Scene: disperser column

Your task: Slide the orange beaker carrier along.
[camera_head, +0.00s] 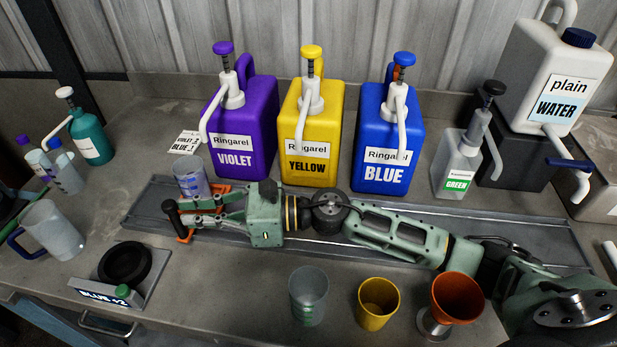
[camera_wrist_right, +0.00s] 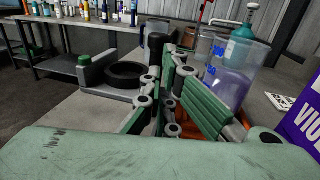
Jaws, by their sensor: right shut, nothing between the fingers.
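The orange beaker carrier (camera_head: 217,188) sits on the long grey metal track, mostly covered by my gripper. On it stands a clear beaker (camera_head: 190,176) with violet liquid, upright, also in the right wrist view (camera_wrist_right: 232,84). The carrier's dark upright handle (camera_head: 172,213) stands at its near left corner. My right gripper (camera_head: 192,220) is shut and empty, low over the carrier beside the handle; I cannot tell whether it touches it. In the wrist view its green fingers (camera_wrist_right: 165,100) come together just left of the beaker. My left gripper is not in view.
Violet (camera_head: 241,132), yellow (camera_head: 312,138) and blue (camera_head: 388,143) pump jugs stand behind the track (camera_head: 140,208). A clear beaker (camera_head: 308,298), a yellow cup (camera_head: 377,305) and an orange funnel (camera_head: 456,296) stand in front. A scale (camera_head: 125,265) and a jug (camera_head: 50,230) are at left.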

